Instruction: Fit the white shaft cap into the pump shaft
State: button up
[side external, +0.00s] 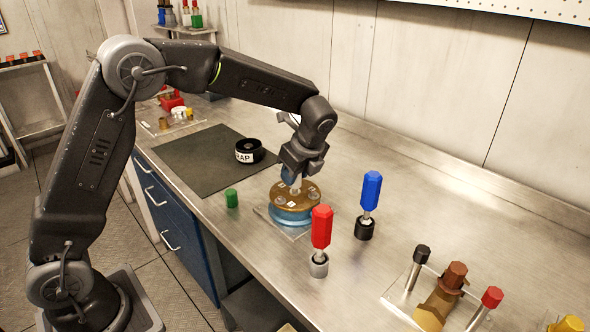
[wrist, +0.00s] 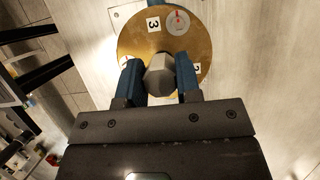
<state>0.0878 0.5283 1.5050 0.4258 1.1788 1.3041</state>
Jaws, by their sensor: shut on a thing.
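The pump is a round body with a brass-coloured top plate (side external: 278,194) and a blue base (side external: 291,215). It stands on a clear square plate on the steel bench. My gripper (side external: 293,184) points down over the middle of the pump. In the wrist view, the blue fingers of my gripper (wrist: 160,82) are shut on the pale, many-sided shaft cap (wrist: 159,68). The cap is over or at the centre of the brass plate (wrist: 136,48), which carries numbered labels. The cap and fingers hide the shaft opening, so I cannot tell whether the cap is inside it.
A red-handled tool (side external: 321,228) and a blue-handled tool (side external: 371,190) stand close on the right. A green cap (side external: 231,198) stands to the left. A black ring labelled "AP" (side external: 250,150) lies on the dark mat (side external: 190,152). More tools (side external: 440,298) stand front right.

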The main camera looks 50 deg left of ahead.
jog(key=shift+f, duration=0.75)
jog(key=o, duration=0.9)
jog(key=shift+c, duration=0.2)
jog(key=v, duration=1.4)
jog(key=shift+f, duration=0.1)
